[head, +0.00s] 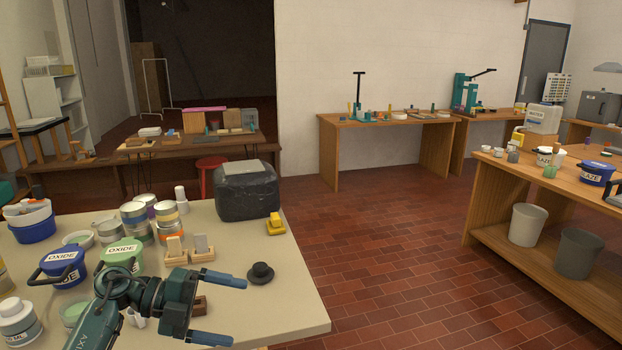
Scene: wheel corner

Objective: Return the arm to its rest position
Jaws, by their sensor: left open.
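My left gripper (214,308) is above the front part of the cream-topped table (293,302). Its two blue-tipped fingers are spread apart and point right, with nothing seen between them. The teal forearm comes in from the lower left and hides part of the tabletop. A small brown block (200,303) shows close behind the fingers in the picture; I cannot tell whether they touch. My right gripper is not in view.
A black knobbed piece (261,274) lies right of the fingers. Blue OXIDE tub (62,268), green OXIDE tub (122,256), stacked tins (137,218), dark block (247,194) and yellow piece (275,225) crowd the table. Tiled floor (400,270) to the right is clear.

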